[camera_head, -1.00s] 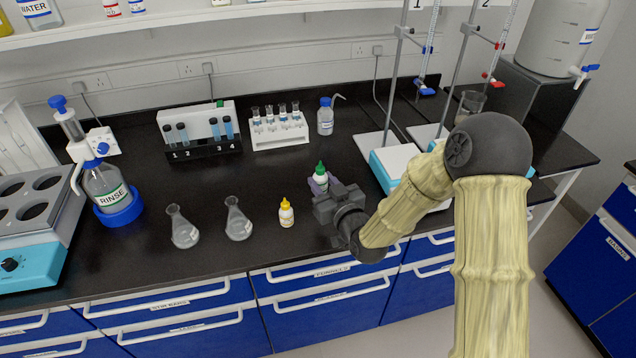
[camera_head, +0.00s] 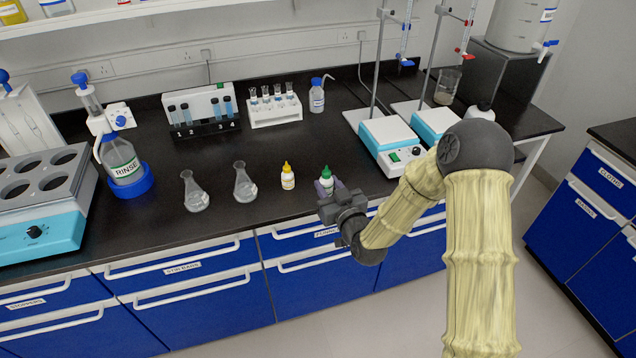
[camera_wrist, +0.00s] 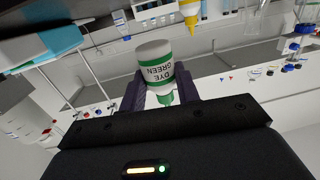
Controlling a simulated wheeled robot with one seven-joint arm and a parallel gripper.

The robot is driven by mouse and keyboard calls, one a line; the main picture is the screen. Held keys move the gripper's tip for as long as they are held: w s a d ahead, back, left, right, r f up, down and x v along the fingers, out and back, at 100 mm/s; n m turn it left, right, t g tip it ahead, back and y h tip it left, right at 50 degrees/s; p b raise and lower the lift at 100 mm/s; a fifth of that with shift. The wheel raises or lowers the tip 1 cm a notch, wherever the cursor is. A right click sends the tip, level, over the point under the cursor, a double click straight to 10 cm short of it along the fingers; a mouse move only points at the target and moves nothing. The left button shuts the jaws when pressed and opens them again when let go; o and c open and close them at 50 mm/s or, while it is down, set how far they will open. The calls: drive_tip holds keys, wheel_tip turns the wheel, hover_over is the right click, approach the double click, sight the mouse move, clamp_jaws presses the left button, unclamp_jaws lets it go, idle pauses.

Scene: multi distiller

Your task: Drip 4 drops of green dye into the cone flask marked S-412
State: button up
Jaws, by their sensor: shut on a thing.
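My gripper (camera_head: 332,195) is shut on the green dye bottle (camera_head: 326,182), a small white bottle with a green cap. The bottle is upright at the counter's front edge; I cannot tell its height above it. In the wrist view the green dye bottle (camera_wrist: 157,66) sits between my fingers (camera_wrist: 162,92), its label upside down in the picture. Two cone flasks stand to its left in the head view, a left one (camera_head: 195,196) and a right one (camera_head: 244,186). No S-412 mark is readable on either.
A yellow-capped bottle (camera_head: 288,178) stands between the right flask and my gripper. Behind are tube racks (camera_head: 275,113). Burette stands with hotplates (camera_head: 390,135) are at right.

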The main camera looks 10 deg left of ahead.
drive_tip(key=d+f+m+t+h, duration=0.1)
drive_tip(key=d+f+m+h, duration=0.2)
drive_tip(key=d+f, duration=0.6)
drive_tip(key=d+f+m+t+h, duration=0.2)
drive_tip(key=d+f+m+h, duration=0.2)
drive_tip(key=d, duration=1.5)
wheel_tip(320, 180, down, 6)
drive_tip(key=h, duration=0.3)
drive_tip(key=shift+f+t, duration=0.2)
drive_tip(key=shift+t, duration=0.1)
